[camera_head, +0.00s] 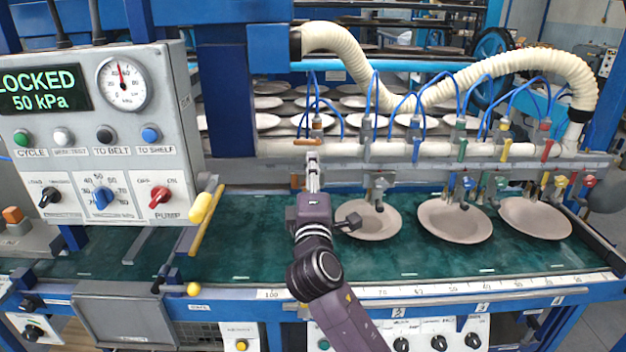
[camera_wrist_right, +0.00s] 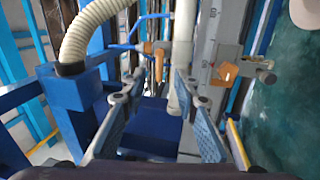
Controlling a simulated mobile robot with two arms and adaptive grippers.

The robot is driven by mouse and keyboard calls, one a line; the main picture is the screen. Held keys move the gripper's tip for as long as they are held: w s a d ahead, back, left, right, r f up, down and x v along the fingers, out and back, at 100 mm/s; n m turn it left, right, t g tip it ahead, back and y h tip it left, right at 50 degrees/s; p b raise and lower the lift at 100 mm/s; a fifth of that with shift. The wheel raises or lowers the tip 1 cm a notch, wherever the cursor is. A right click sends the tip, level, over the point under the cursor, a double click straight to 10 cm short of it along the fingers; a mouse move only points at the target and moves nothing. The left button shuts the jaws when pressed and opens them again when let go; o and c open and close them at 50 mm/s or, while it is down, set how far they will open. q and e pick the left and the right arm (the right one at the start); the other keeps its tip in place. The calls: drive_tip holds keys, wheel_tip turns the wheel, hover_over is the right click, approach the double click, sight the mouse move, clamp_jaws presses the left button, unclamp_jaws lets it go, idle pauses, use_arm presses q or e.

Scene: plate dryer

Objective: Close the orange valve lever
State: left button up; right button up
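The orange valve lever (camera_head: 307,142) lies sideways along the white pipe, left of the other coloured levers, in the head view. My right gripper (camera_head: 313,158) is just below it; I cannot tell whether they touch. In the right wrist view my right gripper (camera_wrist_right: 152,112) has its two blue-grey finger pads spread wide, with nothing held between them. An orange part (camera_wrist_right: 148,47) shows beyond the fingers beside the pipe, and another orange piece (camera_wrist_right: 226,72) sits on the grey rail to the right. I cannot tell for sure which is the lever. My left gripper is out of view.
The white pipe (camera_head: 430,149) carries green, yellow and red levers to the right. Several plates (camera_head: 455,222) rest on the green belt (camera_head: 420,262). A control panel (camera_head: 100,130) stands at left. A ribbed hose (camera_head: 350,60) arches above. Blue tubes hang close to the gripper.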

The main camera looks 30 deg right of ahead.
drive_tip(key=shift+v, duration=1.75)
